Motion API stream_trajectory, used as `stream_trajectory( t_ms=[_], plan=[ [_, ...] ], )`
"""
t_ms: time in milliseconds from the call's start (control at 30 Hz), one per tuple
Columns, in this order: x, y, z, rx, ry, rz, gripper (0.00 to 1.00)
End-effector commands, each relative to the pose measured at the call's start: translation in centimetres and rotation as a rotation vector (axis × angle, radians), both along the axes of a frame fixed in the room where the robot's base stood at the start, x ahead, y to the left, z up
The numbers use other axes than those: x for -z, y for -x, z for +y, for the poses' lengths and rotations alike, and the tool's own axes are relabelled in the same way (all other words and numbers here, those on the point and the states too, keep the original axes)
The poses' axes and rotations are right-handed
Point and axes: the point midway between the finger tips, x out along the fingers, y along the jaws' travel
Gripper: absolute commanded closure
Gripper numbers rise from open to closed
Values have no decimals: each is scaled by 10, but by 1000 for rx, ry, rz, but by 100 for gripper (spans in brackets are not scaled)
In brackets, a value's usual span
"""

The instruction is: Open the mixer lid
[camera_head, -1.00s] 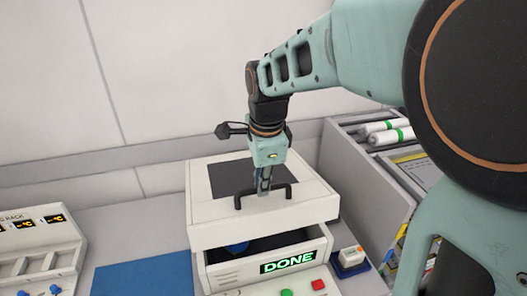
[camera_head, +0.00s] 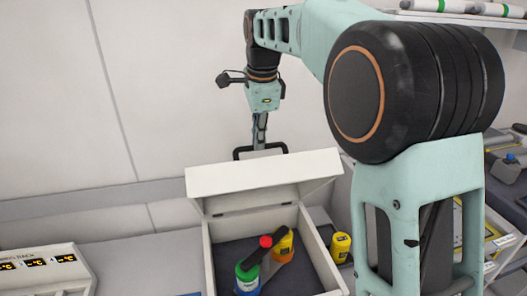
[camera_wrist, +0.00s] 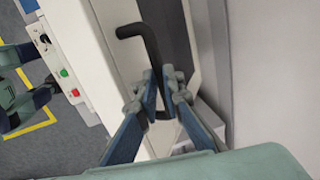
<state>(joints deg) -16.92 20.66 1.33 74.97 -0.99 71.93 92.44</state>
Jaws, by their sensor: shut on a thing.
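The white mixer (camera_head: 207,262) stands on the counter with its lid (camera_head: 255,175) raised and tilted up at the back. Its open interior shows in the head view. My gripper (camera_head: 259,146) is shut on the black lid handle (camera_head: 240,151), above the lid. The handle also shows in the wrist view (camera_wrist: 150,40), passing between my gripper's blue-grey fingers (camera_wrist: 164,88). The mixer's front is out of the head view.
A rack unit with small displays (camera_head: 40,268) stands at the left. A small yellow container (camera_head: 341,246) is just right of the mixer. Shelves and trolleys fill the right side, partly hidden by my arm. The wall (camera_head: 150,90) is close behind.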

Motion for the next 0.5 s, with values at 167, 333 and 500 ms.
stream_trajectory(
  t_ms=[167,333,500],
  plan=[
    [11,-20,5,-3,10,27,100],
    [7,-37,10,-3,10,28,100],
    [3,-53,15,-4,11,30,100]
  ],
)
